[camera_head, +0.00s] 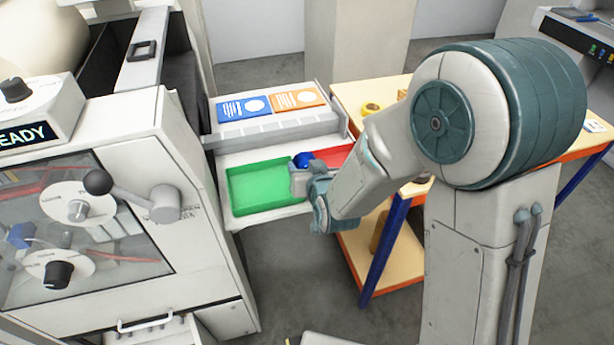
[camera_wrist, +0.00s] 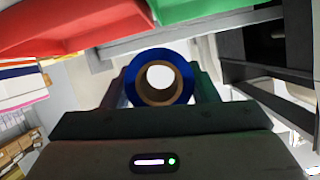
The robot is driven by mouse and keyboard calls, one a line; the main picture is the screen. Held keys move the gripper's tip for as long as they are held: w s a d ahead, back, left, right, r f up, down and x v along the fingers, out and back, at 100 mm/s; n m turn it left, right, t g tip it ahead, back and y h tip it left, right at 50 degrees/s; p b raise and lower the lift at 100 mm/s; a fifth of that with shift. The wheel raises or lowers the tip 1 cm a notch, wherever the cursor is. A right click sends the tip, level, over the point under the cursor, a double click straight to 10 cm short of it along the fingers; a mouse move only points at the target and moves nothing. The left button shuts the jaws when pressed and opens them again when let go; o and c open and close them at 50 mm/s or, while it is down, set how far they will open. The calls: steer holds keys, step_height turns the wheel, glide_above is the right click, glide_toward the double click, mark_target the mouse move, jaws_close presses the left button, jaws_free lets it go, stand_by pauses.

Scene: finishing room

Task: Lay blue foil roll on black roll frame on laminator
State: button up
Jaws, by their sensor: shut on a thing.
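The blue foil roll (camera_head: 303,160) is held in my gripper (camera_head: 306,178), above the edge between the green tray and the red tray. In the wrist view the roll (camera_wrist: 131,85) shows end-on, a blue ring around a brown cardboard core. The gripper's fingers (camera_wrist: 160,92) are shut on it from both sides. The laminator is the large pale machine (camera_head: 170,115) at the left. A small black square frame (camera_head: 145,44), which looks like the roll frame, sits on its upper pale rail, well up and left of my gripper.
The green tray (camera_head: 236,190) and red tray (camera_head: 338,151) lie on a shelf beside the laminator. Blue and orange cards (camera_head: 297,98) lie behind them. A lever with a dark knob (camera_head: 98,182) juts from the laminator's front. A wooden table (camera_head: 368,92) with yellow tape stands right.

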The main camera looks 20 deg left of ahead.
step_height(320, 180, down, 3)
steer(key=shift+f+p, duration=0.15)
steer(key=shift+p, duration=0.2)
steer(key=shift+f, duration=0.1)
steer(key=shift+f+b, duration=0.3)
steer(key=shift+b, duration=0.2)
steer(key=o, duration=1)
steer(key=shift+r, duration=0.1)
